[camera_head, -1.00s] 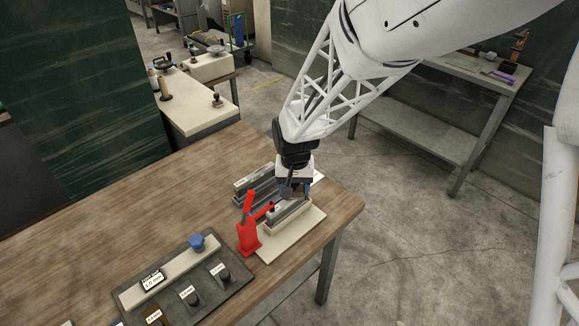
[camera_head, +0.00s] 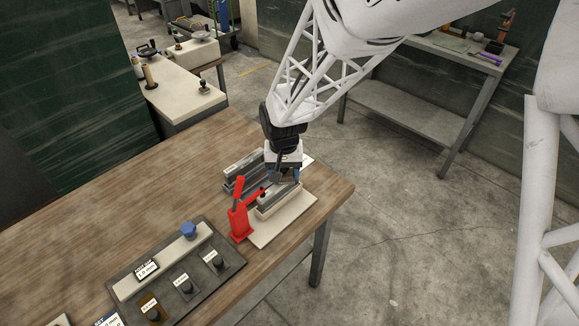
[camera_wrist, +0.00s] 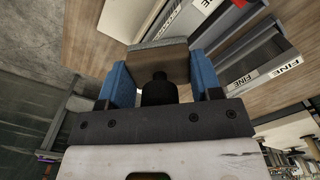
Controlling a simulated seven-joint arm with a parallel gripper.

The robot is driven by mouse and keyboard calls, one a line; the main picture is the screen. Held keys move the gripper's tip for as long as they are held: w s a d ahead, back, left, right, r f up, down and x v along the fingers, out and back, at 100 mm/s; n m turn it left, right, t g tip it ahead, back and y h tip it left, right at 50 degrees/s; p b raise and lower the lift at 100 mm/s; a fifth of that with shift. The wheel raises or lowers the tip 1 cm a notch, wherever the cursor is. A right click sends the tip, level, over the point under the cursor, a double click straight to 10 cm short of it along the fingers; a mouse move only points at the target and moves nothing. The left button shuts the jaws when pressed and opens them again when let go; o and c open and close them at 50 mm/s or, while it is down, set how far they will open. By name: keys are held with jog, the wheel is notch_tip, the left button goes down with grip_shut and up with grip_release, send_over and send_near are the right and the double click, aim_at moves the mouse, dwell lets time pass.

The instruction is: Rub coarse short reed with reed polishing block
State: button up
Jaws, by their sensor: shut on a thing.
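My gripper (camera_head: 283,179) points down over the pale fixture plate (camera_head: 290,225) near the table's right edge. In the wrist view its blue fingers (camera_wrist: 160,88) are shut around a brown polishing block with a grey face (camera_wrist: 160,62) and a black knob (camera_wrist: 158,90). A short reed in a light holder (camera_head: 276,207) lies on the plate beside a red toggle clamp (camera_head: 240,222). The gripper covers the reed's far end, and I cannot tell whether the block touches it. The reed's label is not readable in the head view.
Other reeds (camera_head: 240,172) lie just behind the fixture; two labels in the wrist view read FINE (camera_wrist: 272,72). The wooden table (camera_head: 110,225) is clear at left.

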aim_at(275, 186)
jog(key=shift+s+a, duration=0.6)
jog(key=shift+s+a+f, duration=0.15)
jog(key=shift+s+a, duration=0.4)
jog(key=shift+s+a+r, duration=0.1)
jog(key=shift+a+r, duration=0.05)
jog(key=shift+r, duration=0.2)
notch_tip(275, 186, up, 8)
jog(key=shift+f, duration=0.3)
